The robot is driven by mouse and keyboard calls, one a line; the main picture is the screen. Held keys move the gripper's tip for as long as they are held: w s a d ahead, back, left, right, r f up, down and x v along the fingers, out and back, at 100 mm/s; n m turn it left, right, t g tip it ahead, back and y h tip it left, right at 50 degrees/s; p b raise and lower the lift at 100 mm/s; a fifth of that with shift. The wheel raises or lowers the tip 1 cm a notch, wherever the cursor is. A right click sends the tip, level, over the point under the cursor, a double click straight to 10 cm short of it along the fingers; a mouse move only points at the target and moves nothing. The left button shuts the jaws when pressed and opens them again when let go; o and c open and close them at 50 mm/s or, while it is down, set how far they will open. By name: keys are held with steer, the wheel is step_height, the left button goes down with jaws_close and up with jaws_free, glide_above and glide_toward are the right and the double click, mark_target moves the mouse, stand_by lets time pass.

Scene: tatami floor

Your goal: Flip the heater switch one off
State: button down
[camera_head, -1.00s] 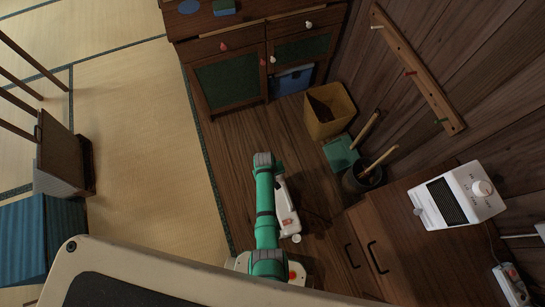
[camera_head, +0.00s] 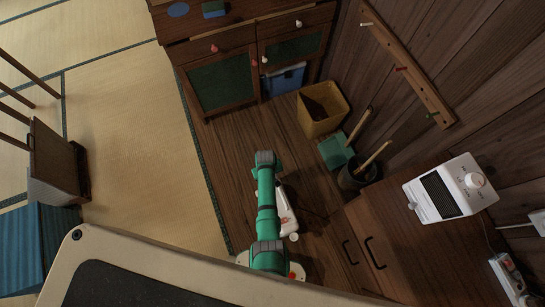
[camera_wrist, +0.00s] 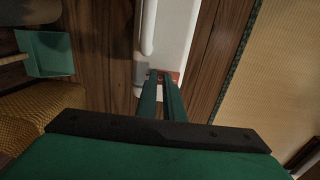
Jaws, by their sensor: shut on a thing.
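A long white heater-like body (camera_head: 288,212) lies low on the wooden floor, partly behind my green arm in the head view. In the wrist view the white body (camera_wrist: 172,30) runs up from my fingertips. It has a red switch-like patch (camera_wrist: 174,77) at its near end. My gripper (camera_wrist: 160,75) has its two green fingers close together at that red patch, shut on it as far as I can tell. The fingertips partly hide it, so the switch position cannot be told. In the head view my gripper is hidden beneath the arm.
A wooden cabinet (camera_head: 375,225) at the right bears a white box with a dial (camera_head: 450,190). A power strip (camera_head: 510,275) lies beside it. A yellow bin (camera_head: 322,110), teal dustpan (camera_head: 335,150) and dark pot (camera_head: 357,175) stand nearby.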

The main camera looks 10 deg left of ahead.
steer(key=shift+s+d+f, duration=0.3)
steer(key=shift+d+f, duration=0.25)
steer(key=shift+s+d, duration=0.1)
steer(key=shift+s, duration=0.05)
steer(key=shift+s+a, duration=0.1)
steer(key=shift+a, duration=0.15)
steer(key=shift+s+a, duration=0.3)
steer(key=shift+a, duration=0.35)
steer(key=shift+a+r, duration=0.1)
step_height(320, 180, up, 15)
steer(key=w, duration=0.1)
steer(key=shift+w+d, duration=0.35)
steer(key=shift+d, duration=0.05)
